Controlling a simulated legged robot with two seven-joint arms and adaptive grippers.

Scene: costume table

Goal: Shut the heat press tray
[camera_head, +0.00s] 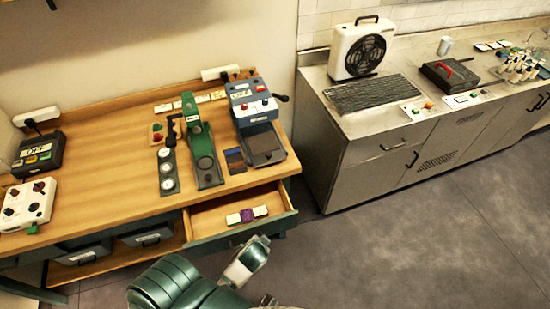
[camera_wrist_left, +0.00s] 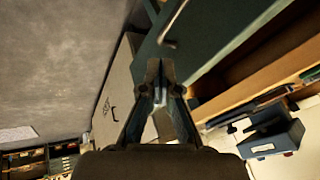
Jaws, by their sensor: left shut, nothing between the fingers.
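A blue-grey machine (camera_head: 250,103), which looks like the heat press, stands at the right end of the wooden table. It has a label, red and white knobs and a dark lever on its right side. Its dark flat tray (camera_head: 265,146) sticks out at the front, towards the table's front edge. My left gripper (camera_wrist_left: 160,72) is shut and empty in the left wrist view, with its fingertips together in front of the teal drawer front. It is apart from the tray. In the head view its fingers cannot be made out. My right gripper is not in view.
A drawer (camera_head: 203,242) below the tray is pulled open and holds a small purple-and-white item (camera_head: 247,215). A green press-like device (camera_head: 196,135) and a strip of round dials (camera_head: 167,170) stand left of the machine. A grey cabinet (camera_head: 350,150) is at the right.

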